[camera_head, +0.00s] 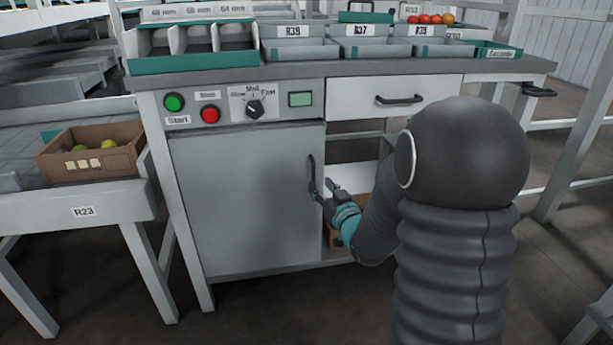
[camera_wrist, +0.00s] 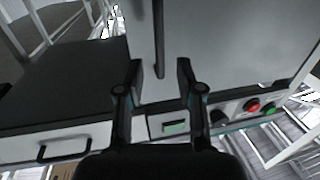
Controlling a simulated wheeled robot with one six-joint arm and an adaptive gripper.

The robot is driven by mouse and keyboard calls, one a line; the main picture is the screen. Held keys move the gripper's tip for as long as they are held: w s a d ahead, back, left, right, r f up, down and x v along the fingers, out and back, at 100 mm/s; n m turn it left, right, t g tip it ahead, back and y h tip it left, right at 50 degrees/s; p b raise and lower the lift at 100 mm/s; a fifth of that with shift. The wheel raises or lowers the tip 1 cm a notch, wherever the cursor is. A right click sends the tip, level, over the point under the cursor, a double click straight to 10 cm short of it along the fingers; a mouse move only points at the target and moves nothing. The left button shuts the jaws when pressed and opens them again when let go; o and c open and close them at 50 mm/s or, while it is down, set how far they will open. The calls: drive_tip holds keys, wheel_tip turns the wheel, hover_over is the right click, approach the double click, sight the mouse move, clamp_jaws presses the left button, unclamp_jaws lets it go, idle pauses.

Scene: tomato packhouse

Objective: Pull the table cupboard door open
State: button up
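The cupboard door (camera_head: 250,210) is a flat grey panel under the table's control panel, and it looks shut. Its dark vertical handle (camera_head: 311,178) is near the door's right edge. In the wrist view the door (camera_wrist: 205,45) is seen turned over, with the handle (camera_wrist: 159,38) in line with the gap between my fingers. My gripper (camera_wrist: 160,72) is open, a finger on each side of that line with gaps to the handle. In the head view my gripper (camera_head: 329,193) is just right of the handle's lower part; whether the fingertips reach around it I cannot tell.
Above the door are a green button (camera_head: 174,102), a red button (camera_head: 210,114) and a knob (camera_head: 255,108). A drawer (camera_head: 395,99) is above my arm, and an open shelf (camera_head: 350,176) is right of the door. A side table (camera_head: 75,207) holds a cardboard box (camera_head: 92,160) at left.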

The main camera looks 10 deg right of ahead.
sight(314, 178)
drive_tip(key=w, duration=0.3)
drive_tip(key=w+a, duration=0.1)
drive_tip(key=w, duration=0.2)
drive_tip(key=shift+a, duration=0.1)
drive_tip(key=shift+s, duration=0.1)
clamp_jaws()
